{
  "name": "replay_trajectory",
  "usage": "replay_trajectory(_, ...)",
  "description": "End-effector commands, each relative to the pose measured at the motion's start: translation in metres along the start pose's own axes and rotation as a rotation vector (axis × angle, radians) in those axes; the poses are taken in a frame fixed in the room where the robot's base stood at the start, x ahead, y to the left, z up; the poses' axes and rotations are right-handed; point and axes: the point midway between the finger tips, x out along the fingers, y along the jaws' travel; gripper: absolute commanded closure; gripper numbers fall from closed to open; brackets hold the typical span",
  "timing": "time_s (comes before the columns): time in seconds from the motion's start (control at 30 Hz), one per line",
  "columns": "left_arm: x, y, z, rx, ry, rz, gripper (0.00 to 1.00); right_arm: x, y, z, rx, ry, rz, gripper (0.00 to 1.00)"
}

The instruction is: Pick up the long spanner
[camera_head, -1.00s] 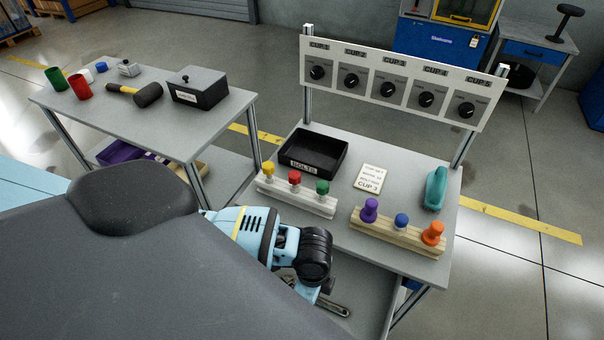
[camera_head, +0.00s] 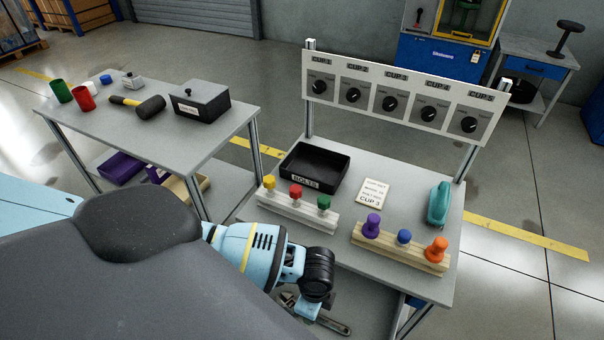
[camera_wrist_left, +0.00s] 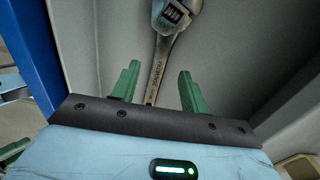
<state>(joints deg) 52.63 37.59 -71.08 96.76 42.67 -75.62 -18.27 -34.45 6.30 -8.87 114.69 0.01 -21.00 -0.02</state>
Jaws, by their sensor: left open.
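The spanner (camera_wrist_left: 160,62) is a metal adjustable one. In the left wrist view its jaw end is at the top and its handle runs down between my green fingers, with space on both sides. In the head view part of the spanner (camera_head: 334,326) shows on the lower shelf of the right table; my wrist hides the middle. My left gripper (camera_wrist_left: 158,84) is open, pointing at the handle, and holds nothing. Its fingers are hidden in the head view.
The right table's top (camera_head: 385,170) overhangs the lower shelf. It carries a black bolts tray (camera_head: 314,168), two peg blocks, a teal object (camera_head: 439,203) and a dial panel (camera_head: 398,95). A blue upright (camera_wrist_left: 42,45) stands left in the wrist view. The left table (camera_head: 150,140) is beside it.

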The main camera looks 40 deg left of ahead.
Motion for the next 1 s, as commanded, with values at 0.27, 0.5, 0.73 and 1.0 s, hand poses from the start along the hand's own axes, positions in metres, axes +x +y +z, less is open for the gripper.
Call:
replay_trajectory(0.27, 0.031, 0.000, -0.003, 0.000, -0.001, 0.000, 0.55, 0.007, 0.001, -0.001, -0.001, 0.005, 0.000, 0.64)
replay_trajectory(0.5, 0.031, -0.001, -0.003, 0.001, 0.000, -0.001, 0.55, 0.006, 0.001, 0.000, 0.000, 0.004, 0.000, 0.64)
replay_trajectory(0.73, 0.031, -0.001, -0.003, 0.000, 0.000, -0.001, 0.84, 0.005, 0.000, 0.002, 0.003, -0.001, 0.000, 0.64)
replay_trajectory(1.0, 0.031, -0.001, -0.003, 0.000, 0.001, -0.001, 1.00, 0.004, -0.001, 0.003, 0.004, -0.003, -0.001, 0.64)
